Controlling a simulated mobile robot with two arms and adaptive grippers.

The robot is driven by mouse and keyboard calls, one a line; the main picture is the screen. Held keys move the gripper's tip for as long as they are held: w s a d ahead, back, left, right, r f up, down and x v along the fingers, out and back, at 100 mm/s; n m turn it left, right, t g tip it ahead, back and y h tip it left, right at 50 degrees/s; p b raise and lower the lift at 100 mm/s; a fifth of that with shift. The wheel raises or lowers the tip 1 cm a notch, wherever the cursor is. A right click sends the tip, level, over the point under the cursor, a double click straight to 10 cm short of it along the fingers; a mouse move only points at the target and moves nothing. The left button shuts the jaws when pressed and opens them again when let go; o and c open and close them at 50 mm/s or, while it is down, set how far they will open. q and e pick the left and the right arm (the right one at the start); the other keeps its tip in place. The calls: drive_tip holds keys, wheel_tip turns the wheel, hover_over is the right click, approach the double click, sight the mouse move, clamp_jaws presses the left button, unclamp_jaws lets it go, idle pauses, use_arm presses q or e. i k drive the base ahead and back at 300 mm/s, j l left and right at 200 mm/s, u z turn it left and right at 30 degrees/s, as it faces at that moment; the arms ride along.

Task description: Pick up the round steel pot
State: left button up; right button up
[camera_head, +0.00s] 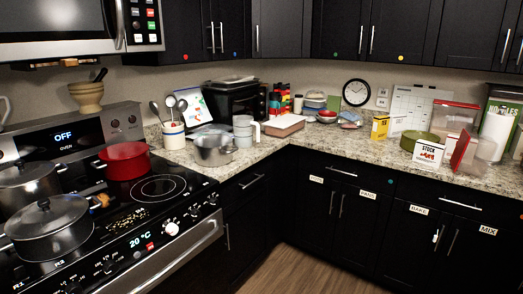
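Several pots are in the head view. An open steel pot (213,152) stands on the counter corner, right of the stove. A lidded steel pot (48,230) stands on the front left of the cooktop, and a second lidded steel pot (27,187) stands behind it. A red pot (124,162) stands at the back of the cooktop. I cannot tell for sure which one is the task's round steel pot. Neither of my grippers is in view.
The stove (160,240) fills the lower left, with an empty burner ring (159,188) near the red pot. A utensil crock (173,138), a stacked grey cup (243,128) and a black toaster oven (235,102) crowd the open pot. The floor (315,266) is clear.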

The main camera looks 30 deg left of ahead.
sight(216, 149)
drive_tip(key=i+u, duration=0.4)
drive_tip(key=i+l+u, duration=0.1)
drive_tip(key=i+u, duration=0.3)
drive_tip(key=i+l+u, duration=0.2)
drive_tip(key=i+u, duration=0.2)
drive_tip(key=i+l+u, duration=0.4)
drive_tip(key=k+j, duration=0.05)
drive_tip(key=k, duration=0.05)
